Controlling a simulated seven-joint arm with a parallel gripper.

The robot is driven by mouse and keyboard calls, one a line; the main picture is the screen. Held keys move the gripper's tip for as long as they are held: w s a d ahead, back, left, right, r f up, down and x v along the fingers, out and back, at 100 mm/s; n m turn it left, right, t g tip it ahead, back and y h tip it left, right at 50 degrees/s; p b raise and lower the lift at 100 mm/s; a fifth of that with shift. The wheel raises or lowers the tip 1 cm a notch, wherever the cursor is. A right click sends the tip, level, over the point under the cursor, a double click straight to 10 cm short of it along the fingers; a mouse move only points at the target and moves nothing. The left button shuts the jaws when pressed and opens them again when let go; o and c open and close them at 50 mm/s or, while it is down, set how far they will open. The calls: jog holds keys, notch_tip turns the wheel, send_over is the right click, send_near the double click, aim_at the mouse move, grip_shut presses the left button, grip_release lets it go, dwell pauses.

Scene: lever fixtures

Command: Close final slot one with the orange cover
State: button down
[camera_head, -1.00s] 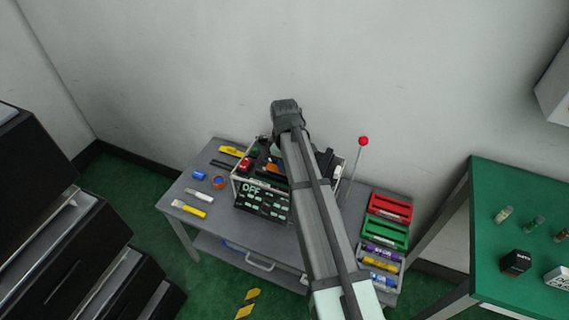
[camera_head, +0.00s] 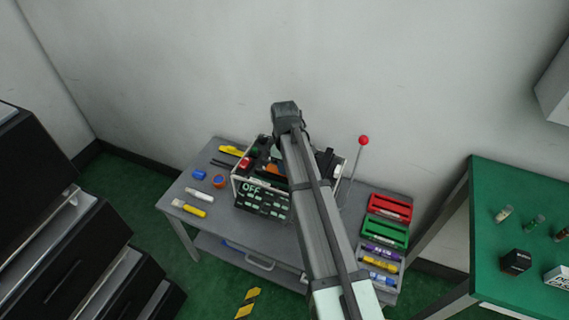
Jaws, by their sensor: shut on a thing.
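The control box (camera_head: 262,199) stands on the grey workbench, its dark front panel reading "OFF" with several small green-lit labels. A small orange piece, the orange cover (camera_head: 272,169), shows at the top of the box, just left of my arm. My gripper (camera_head: 268,158) is a dark shape low over the box, partly hidden by my arm. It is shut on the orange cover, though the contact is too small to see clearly. Slot one cannot be made out, and my arm covers the middle of the box.
A lever with a red knob (camera_head: 363,140) rises right of the box. Red (camera_head: 389,207) and green (camera_head: 386,235) holders stand at the bench's right. A green table (camera_head: 530,210) is far right.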

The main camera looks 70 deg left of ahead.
jog(key=shift+f, duration=0.8)
jog(key=c, duration=1)
grip_release()
jog(key=shift+c, duration=0.2)
notch_tip(320, 180, up, 14)
jog(key=shift+f, duration=0.1)
